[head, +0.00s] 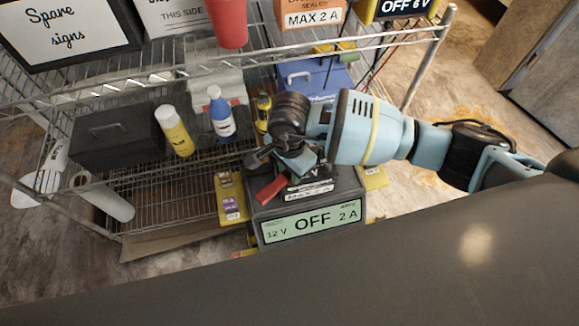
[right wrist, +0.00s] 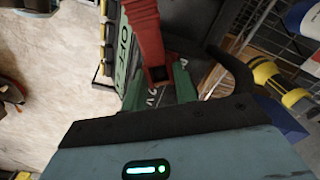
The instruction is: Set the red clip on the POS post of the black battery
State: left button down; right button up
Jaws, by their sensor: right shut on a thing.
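The red clip (head: 272,190) is in my right gripper (head: 287,165), over the top of a dark box with a green display (head: 312,222) reading "12 V OFF 2 A". In the right wrist view, the red clip (right wrist: 150,45) sits between the green fingers (right wrist: 160,86), which are shut on it. I cannot tell whether the clip touches anything on the box. I cannot make out a black battery or a POS post for certain; my right gripper and wrist hide part of the box top. My left gripper is not in view.
A wire shelf holds a yellow bottle (head: 175,131), a blue bottle (head: 220,115), a black case (head: 116,138) and a blue case (head: 314,76). Yellow pieces (head: 229,198) flank the dark box. A red cup (head: 229,22) and signs stand on the upper shelf.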

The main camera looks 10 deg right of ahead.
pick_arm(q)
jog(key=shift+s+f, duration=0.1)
pick_arm(e)
jog(key=shift+f, duration=0.1)
jog(key=o, duration=1.1)
notch_tip(320, 180, up, 7)
jog(key=shift+f, duration=0.1)
jog(key=shift+r, duration=0.55)
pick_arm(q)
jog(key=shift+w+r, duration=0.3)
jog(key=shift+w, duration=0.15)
